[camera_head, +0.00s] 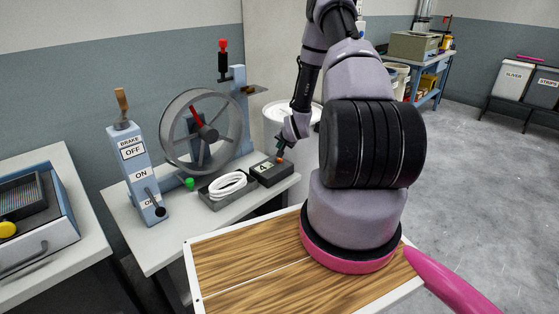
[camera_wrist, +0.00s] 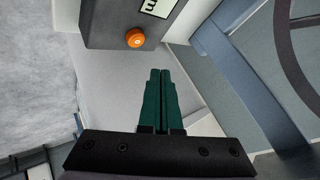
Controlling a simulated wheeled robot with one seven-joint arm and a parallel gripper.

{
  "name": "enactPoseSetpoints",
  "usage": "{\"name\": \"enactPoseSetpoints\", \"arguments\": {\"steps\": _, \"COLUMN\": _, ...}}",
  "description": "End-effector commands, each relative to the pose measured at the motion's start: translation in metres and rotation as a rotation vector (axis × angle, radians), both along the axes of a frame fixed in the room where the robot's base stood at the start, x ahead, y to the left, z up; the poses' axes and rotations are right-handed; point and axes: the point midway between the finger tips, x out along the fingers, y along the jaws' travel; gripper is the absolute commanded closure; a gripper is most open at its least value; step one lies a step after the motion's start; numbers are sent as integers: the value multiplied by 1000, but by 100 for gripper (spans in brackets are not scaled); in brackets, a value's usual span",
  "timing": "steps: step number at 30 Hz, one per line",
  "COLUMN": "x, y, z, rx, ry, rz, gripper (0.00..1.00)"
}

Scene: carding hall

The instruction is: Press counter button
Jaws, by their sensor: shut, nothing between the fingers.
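The counter (camera_head: 272,176) is a dark box with a white number display, standing on the right end of the light bench. The wrist view shows its grey casing (camera_wrist: 105,20), part of the display (camera_wrist: 157,6) with a digit, and a round orange button (camera_wrist: 135,38). My gripper (camera_wrist: 160,72) has green fingers pressed together with nothing between them. In the wrist view the fingertips lie below and a little right of the button, apart from it in the picture. In the head view my gripper (camera_head: 282,152) is close by the counter's far right corner; contact cannot be told.
A grey tray with a white coil (camera_head: 228,184) sits left of the counter. A spoked wheel (camera_head: 200,130) and a brake lever box (camera_head: 136,170) stand further left. A white round container (camera_head: 285,112) is behind my gripper. Open floor lies right.

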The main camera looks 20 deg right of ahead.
Motion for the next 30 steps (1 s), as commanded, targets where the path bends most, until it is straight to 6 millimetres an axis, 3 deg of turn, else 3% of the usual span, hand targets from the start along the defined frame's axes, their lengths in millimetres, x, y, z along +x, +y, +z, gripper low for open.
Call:
{"name": "enactPoseSetpoints", "arguments": {"steps": 3, "x": 0, "y": 0, "z": -16, "rx": 1, "ry": 1, "rz": 0, "gripper": 100}}
{"name": "enactPoseSetpoints", "arguments": {"steps": 10, "x": 0, "y": 0, "z": -32, "rx": 0, "ry": -1, "rz": 1, "gripper": 100}}
{"name": "enactPoseSetpoints", "arguments": {"steps": 30, "x": 0, "y": 0, "z": -34, "rx": -1, "ry": -1, "rz": -1, "gripper": 100}}
